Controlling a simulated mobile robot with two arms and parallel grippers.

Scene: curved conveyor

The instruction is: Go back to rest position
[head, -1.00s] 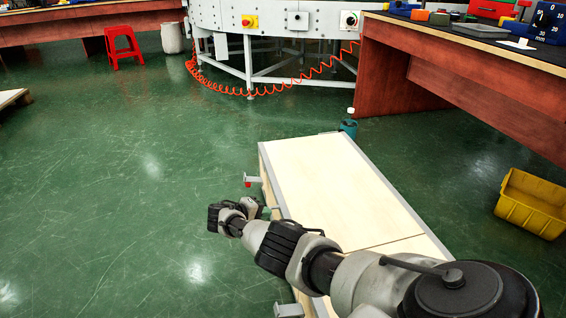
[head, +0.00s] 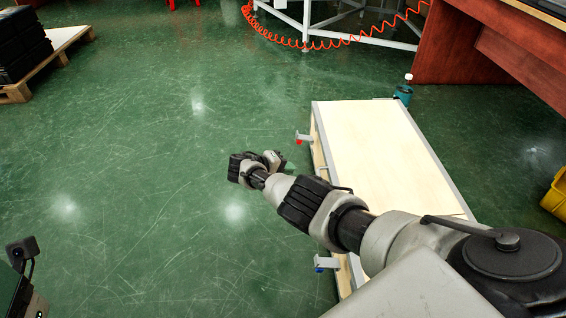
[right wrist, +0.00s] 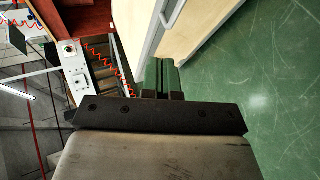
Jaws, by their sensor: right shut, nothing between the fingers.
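My right arm reaches in from the lower right of the head view, across the front of a pale-topped cabinet. My right gripper (head: 273,160) is at its far end, left of the cabinet and above the green floor, and is small there. In the right wrist view its two fingers (right wrist: 161,76) are together, with nothing held between them. A dark part with a small camera-like piece shows at the lower left corner of the head view and may be mine. My left gripper's fingers do not show.
The cabinet (head: 375,140) has handles sticking out on its left side, near my right arm. A teal bottle (head: 403,94) stands at its far end. A pallet (head: 65,40) with black crates (head: 22,45) is at upper left. A yellow bin (head: 556,195) is at right. The floor between is clear.

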